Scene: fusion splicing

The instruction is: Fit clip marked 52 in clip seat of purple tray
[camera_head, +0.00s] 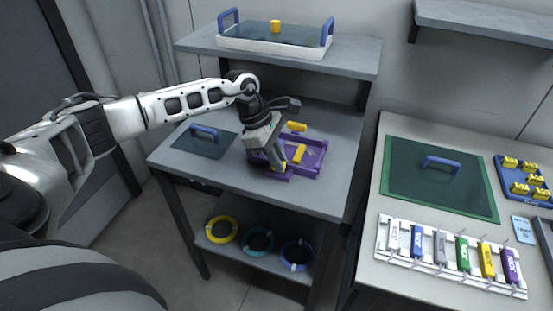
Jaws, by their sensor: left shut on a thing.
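The purple tray (312,165) lies on the left table, with yellow pieces (299,153) in and beside it. My left gripper (279,167) reaches down over the tray's left part and is shut on a small yellow clip, mostly hidden by the fingers. I cannot read a number on it, and the gripper hides the clip seat beneath. Whether the clip touches the tray I cannot tell. My right gripper is not in view.
A dark plate with a blue handle (205,133) lies left of the tray. A white bin (270,45) stands on the shelf behind. The right table holds a green mat (400,180), a blue tray of yellow clips (499,180) and a white rack of coloured pieces (385,240).

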